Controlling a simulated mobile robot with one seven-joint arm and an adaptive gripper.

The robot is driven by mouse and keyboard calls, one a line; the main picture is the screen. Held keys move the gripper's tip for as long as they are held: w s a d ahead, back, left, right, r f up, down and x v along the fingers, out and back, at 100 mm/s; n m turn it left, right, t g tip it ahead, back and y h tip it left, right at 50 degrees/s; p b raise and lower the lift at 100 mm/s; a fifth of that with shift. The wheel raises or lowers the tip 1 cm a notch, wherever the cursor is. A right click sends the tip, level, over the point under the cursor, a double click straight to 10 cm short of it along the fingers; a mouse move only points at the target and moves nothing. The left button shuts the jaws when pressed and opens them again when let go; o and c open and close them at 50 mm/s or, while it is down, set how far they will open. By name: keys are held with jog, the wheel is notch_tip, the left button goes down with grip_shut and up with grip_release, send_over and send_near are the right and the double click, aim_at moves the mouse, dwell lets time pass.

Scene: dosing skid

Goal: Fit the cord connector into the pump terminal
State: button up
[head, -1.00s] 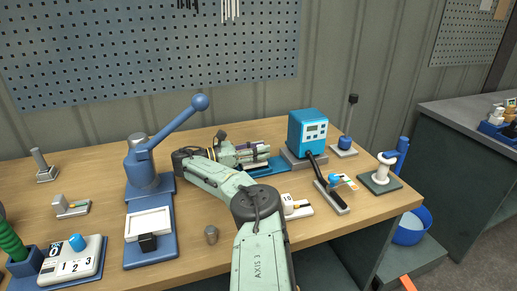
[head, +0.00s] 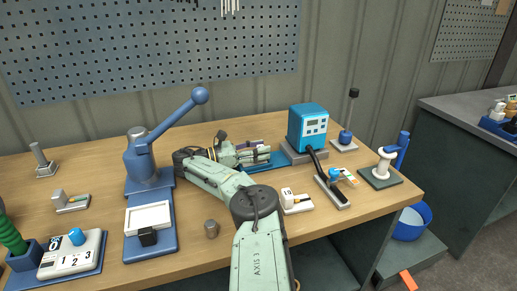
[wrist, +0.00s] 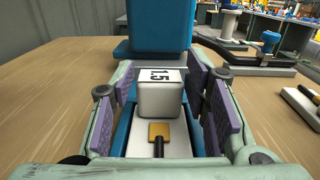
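The blue pump (head: 308,127) with a small display stands at the back right of the bench; its blue lower body fills the top of the wrist view (wrist: 160,22). My gripper (head: 262,150) reaches toward it, low over a blue tray (head: 262,162). In the wrist view my gripper (wrist: 162,95) is open, with purple pads either side of a white block marked 1.5 (wrist: 160,98). Narrow gaps show beside the block. In front of it a gold piece with a black stem (wrist: 158,134) lies on a white base. I cannot tell whether this is the cord connector. No terminal opening is clear.
A black arm (head: 316,165) runs from the pump to a grey bar with a blue knob (head: 334,174). A white block on a base (head: 290,199) stands beside my arm. A blue lever press (head: 146,163) is left, a spool (head: 382,168) right. The front middle is fairly clear.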

jog(key=shift+o, duration=1.3)
jog(key=shift+r, duration=0.1)
notch_tip(320, 180, up, 10)
jog(key=shift+f, duration=0.1)
